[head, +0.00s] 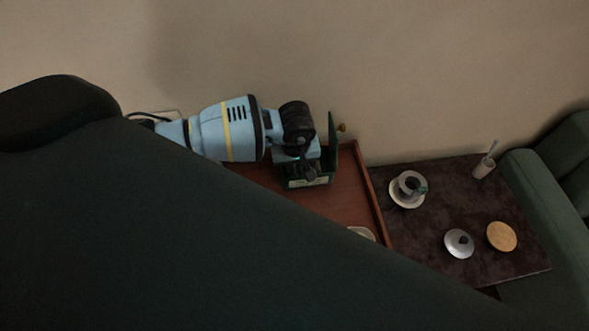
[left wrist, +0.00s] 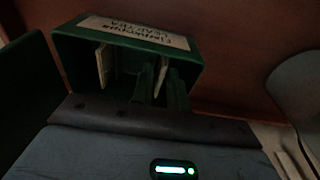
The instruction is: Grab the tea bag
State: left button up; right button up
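A green tea box (head: 309,181) with its lid standing up is on a wooden tray in the head view. My left gripper (head: 311,170) reaches down into it. The left wrist view shows the box (left wrist: 72,55) and its pale printed label. Inside are thin cream pieces, one at the left (left wrist: 102,66) and one near the fingers (left wrist: 162,74); they look like tea bags, but it is dark. My left gripper's dark fingers (left wrist: 160,90) look apart, with the second cream piece near the gap. I cannot tell whether they touch it. My right gripper is not in view.
The raised rim of the wooden tray (head: 372,200) is right of the box. A dark side table (head: 440,200) beyond holds a cup on a saucer (head: 408,203), a silver lid (head: 459,243), a round tan coaster (head: 502,237) and a pale holder (head: 484,168). A dark sofa shape hides the lower left.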

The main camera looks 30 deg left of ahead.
pick_arm(q)
grip_shut()
